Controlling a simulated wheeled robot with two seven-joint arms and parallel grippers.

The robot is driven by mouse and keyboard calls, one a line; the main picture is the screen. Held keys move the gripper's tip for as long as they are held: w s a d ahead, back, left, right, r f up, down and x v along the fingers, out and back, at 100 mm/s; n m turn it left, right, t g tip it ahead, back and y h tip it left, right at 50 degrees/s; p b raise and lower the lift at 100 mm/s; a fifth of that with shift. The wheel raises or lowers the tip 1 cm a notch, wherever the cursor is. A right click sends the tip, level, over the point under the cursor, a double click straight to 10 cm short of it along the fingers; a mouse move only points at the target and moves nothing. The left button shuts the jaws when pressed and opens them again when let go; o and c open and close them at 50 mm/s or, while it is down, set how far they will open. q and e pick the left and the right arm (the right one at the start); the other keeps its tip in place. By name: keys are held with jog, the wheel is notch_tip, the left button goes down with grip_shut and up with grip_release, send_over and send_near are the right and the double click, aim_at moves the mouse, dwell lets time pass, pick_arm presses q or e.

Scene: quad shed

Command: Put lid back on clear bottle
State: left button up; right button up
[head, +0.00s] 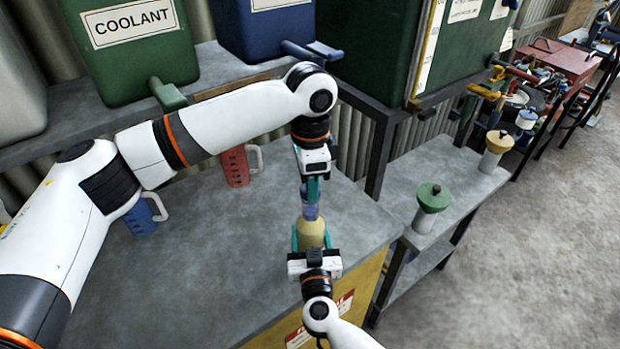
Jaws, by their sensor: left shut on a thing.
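The clear bottle (311,233) shows pale yellow contents and stands near the right end of the grey bench. My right gripper (311,240) comes from the front with a teal finger on each side of the bottle, and it looks shut on it. My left gripper (312,192) is above and behind the bottle, pointing down, with its teal fingers shut on a small bluish lid (310,212). The lid is at the top of the bottle. I cannot tell whether it is seated or just above the neck, because the fingers partly hide it.
A red mug (235,167) and a blue mug (140,218) stand on the bench (215,262). A green-topped container (430,207) stands on the lower shelf at right. Green and blue tanks (130,50) sit on the shelf behind. The bench's front left is clear.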

grip_shut()
pick_arm(q)
jog(key=m, duration=0.5)
jog(key=shift+f+m, duration=0.1)
jog(key=shift+m, duration=0.2)
jog(key=m, duration=0.4)
jog(key=shift+m, duration=0.4)
jog(key=m, duration=0.4)
jog(key=shift+m, duration=0.3)
jog(key=m, duration=1.5)
jog(key=shift+w, duration=0.1)
